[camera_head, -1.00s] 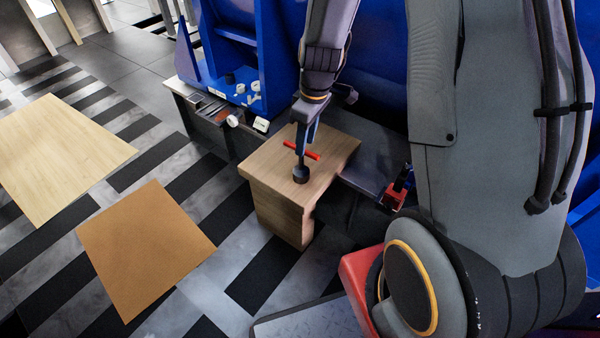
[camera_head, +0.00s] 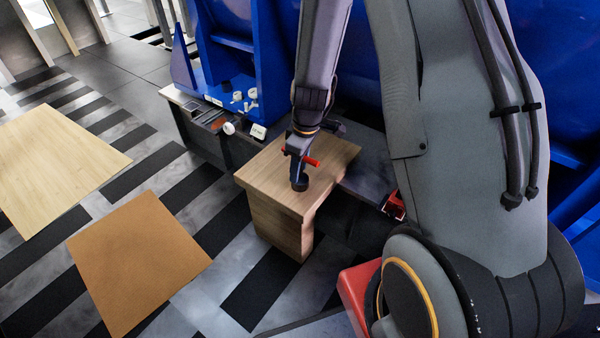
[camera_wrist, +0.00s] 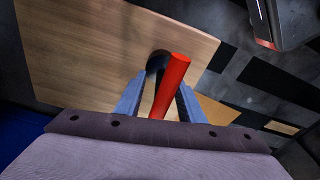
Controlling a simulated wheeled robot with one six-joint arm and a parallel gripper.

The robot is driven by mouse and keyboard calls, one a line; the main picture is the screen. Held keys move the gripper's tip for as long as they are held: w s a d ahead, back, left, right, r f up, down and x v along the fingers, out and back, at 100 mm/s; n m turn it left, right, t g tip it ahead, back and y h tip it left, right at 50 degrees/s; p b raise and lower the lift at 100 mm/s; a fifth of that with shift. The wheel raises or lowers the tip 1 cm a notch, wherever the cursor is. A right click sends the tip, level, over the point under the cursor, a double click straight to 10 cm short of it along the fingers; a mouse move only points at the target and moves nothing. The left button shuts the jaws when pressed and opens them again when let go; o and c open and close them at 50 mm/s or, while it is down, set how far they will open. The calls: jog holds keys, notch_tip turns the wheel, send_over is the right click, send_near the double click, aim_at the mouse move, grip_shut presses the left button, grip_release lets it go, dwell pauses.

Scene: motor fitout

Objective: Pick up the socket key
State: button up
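The socket key (camera_head: 313,161) has a red cross handle and a dark round socket end (camera_head: 299,184). It stands upright on the wooden block (camera_head: 262,182). My gripper (camera_head: 297,165) points down at the key from above, with its fingers around the handle height. In the wrist view, the red handle (camera_wrist: 172,85) lies between the two blue-grey fingers of my gripper (camera_wrist: 161,86). The fingers are spread, with a gap beside the handle. Part of the shaft is hidden behind the gripper and handle.
A dark bench (camera_head: 362,178) runs behind the block, with small white parts (camera_head: 238,98) at its left end. A red tool or clamp (camera_head: 394,207) lies to the right. Large blue machinery (camera_head: 376,60) stands behind. Flat boards (camera_head: 138,262) lie on the striped floor to the left.

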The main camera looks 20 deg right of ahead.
jog(key=shift+r, duration=0.1)
jog(key=shift+c, duration=0.4)
grip_shut()
